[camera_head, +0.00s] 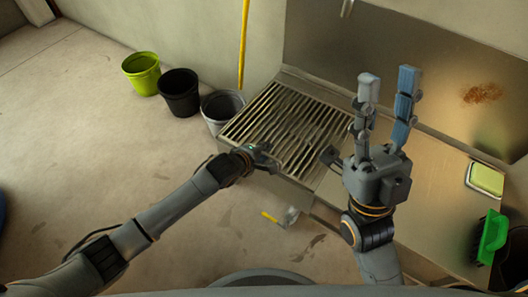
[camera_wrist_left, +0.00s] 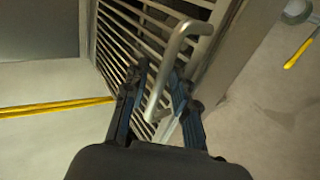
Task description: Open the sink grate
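The sink grate (camera_head: 262,112), a panel of slanted metal bars, lies flat and closed over the sink at the counter's left end. A pale metal handle (camera_wrist_left: 176,48) stands out from the grate in the left wrist view. My left gripper (camera_head: 266,156) is at the grate's front edge. In the left wrist view its two fingers (camera_wrist_left: 156,80) are apart, one on each side of the handle, with gaps visible. My right gripper (camera_head: 388,86) is raised over the counter right of the grate, its fingers apart and empty. The handle is hard to make out in the head view.
Green (camera_head: 141,72), black (camera_head: 179,92) and grey (camera_head: 219,108) buckets stand on the floor left of the sink. A yellow pole (camera_head: 243,45) leans behind. A sponge (camera_head: 485,179) and green brush (camera_head: 491,238) are at the counter's right. A yellow-handled valve (camera_head: 270,216) is below.

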